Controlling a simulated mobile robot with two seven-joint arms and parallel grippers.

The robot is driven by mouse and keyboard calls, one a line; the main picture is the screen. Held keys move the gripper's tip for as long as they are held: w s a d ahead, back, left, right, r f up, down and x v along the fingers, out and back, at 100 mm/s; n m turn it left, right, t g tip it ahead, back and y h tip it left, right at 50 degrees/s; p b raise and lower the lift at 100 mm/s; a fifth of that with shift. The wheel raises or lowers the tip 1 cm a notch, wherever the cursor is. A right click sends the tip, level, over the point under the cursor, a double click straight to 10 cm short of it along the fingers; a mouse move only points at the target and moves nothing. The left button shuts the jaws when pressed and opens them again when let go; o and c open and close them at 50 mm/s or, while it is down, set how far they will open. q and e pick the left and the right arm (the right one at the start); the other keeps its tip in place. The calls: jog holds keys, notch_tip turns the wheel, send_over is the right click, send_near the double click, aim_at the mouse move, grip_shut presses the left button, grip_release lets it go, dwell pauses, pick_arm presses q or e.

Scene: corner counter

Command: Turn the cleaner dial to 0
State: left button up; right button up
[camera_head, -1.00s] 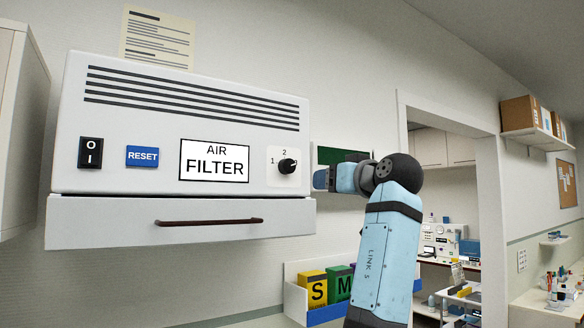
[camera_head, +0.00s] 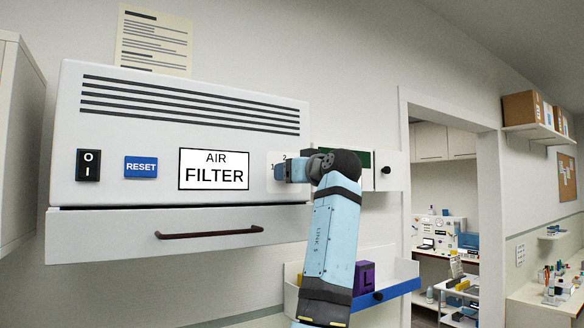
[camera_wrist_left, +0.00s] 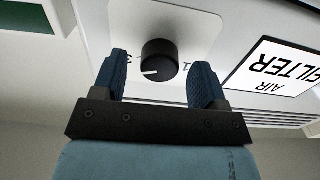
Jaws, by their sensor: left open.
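The cleaner is a white box labelled AIR FILTER (camera_head: 190,120) on the wall. Its dial, a black knob, is hidden behind my left gripper (camera_head: 282,170) in the head view; marks 1 and 2 show beside it. In the left wrist view, which is upside down, the dial (camera_wrist_left: 160,58) sits between the two open blue fingers of my left gripper (camera_wrist_left: 161,78). There is a visible gap to each finger. No 0 mark can be read. My right gripper is not in view.
A blue RESET button (camera_head: 141,167) and a black rocker switch (camera_head: 88,165) are on the same front. A drawer with a dark handle (camera_head: 209,231) lies below. A panel with another black knob (camera_head: 386,170) is to the right, above a shelf holding a purple box (camera_head: 364,277).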

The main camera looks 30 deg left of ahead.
pick_arm(q)
jog(key=shift+w+a, duration=0.15)
jog(key=shift+a, duration=0.25)
jog(key=shift+d, duration=0.1)
jog(key=c, duration=0.9)
jog(key=shift+n, duration=0.3)
jog(key=shift+w+r+n+b, duration=0.1)
jog(key=shift+n+b, duration=0.95)
jog(key=shift+n, duration=4.2)
jog(key=shift+r+n+b, duration=0.1)
jog(key=shift+n+b, duration=0.95)
jog(key=shift+n, duration=4.2)
